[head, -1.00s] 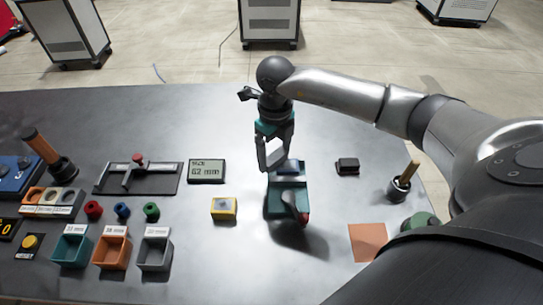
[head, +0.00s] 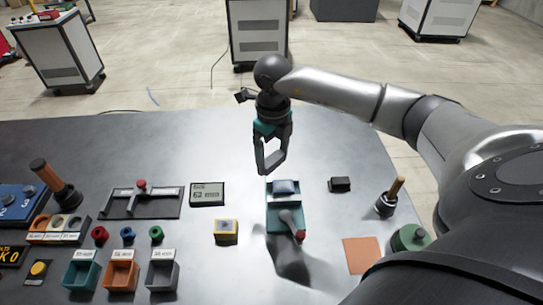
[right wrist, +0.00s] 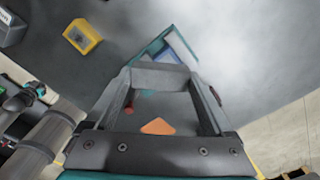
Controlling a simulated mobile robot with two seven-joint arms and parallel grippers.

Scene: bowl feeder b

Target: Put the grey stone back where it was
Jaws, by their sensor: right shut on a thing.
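My right gripper (head: 270,170) hangs over the table just behind the teal fixture (head: 284,222). Its fingers are closed in on a grey piece, the grey stone as far as I can tell. In the right wrist view this shows as a grey bar (right wrist: 160,76) across the fingertips, hard to part from the fingers. The teal fixture, with a red-tipped lever, carries a blue-grey rounded piece (head: 286,187) on its back end; the fixture also shows past the fingertips in the wrist view (right wrist: 180,42). My left gripper is not in view.
A dark block (head: 340,184) lies right of the fixture, a yellow block (head: 226,232) left. An orange mat (head: 361,253) and a holder with a wooden handle (head: 386,205) are at right. Bins (head: 121,275), rings and a display (head: 207,194) fill the left. The table behind is clear.

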